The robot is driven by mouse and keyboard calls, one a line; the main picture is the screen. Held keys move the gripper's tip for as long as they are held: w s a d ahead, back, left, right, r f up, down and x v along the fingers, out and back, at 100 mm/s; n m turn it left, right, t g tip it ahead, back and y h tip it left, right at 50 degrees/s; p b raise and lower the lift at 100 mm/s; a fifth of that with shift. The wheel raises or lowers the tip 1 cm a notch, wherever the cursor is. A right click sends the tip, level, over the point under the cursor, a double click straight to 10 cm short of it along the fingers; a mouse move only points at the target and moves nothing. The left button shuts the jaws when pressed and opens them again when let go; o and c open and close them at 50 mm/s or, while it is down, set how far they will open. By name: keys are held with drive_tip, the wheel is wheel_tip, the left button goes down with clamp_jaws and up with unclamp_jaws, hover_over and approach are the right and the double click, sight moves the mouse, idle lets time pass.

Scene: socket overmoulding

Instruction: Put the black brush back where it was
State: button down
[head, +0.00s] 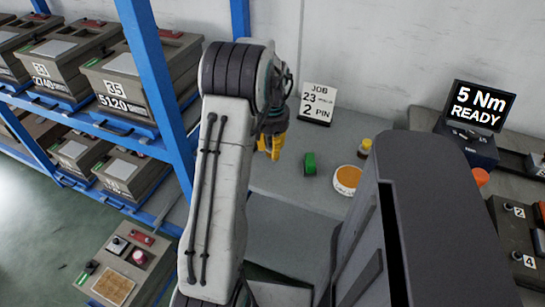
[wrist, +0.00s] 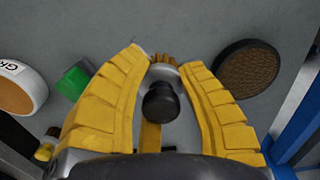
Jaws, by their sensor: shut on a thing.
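My gripper (wrist: 170,100) has yellow fingers and is shut on the black brush (wrist: 160,103). In the wrist view the brush's round black knob faces the camera between the fingers. A pale collar and a brass-coloured tuft show just beyond it. In the head view my gripper (head: 270,145) is over the left part of the grey bench (head: 270,185), and the brush cannot be made out there. A dark round piece with a brown textured face (wrist: 248,68) lies on the bench at the upper right of the wrist view, apart from the fingers.
A job sign (head: 318,103) stands behind. The blue rack (head: 160,75) with grey moulds is close on the left. A torque display (head: 478,106) is right.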

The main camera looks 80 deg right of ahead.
sight(273, 164)
drive_tip(key=shift+f, duration=2)
drive_tip(key=shift+f+b, duration=0.1)
drive_tip(key=shift+b, duration=0.2)
drive_tip(key=c, duration=0.9)
unclamp_jaws()
wheel_tip(273, 164, up, 12)
drive_tip(key=shift+f+p, duration=0.1)
drive_tip(key=shift+p, duration=0.75)
drive_tip(key=shift+r, duration=0.25)
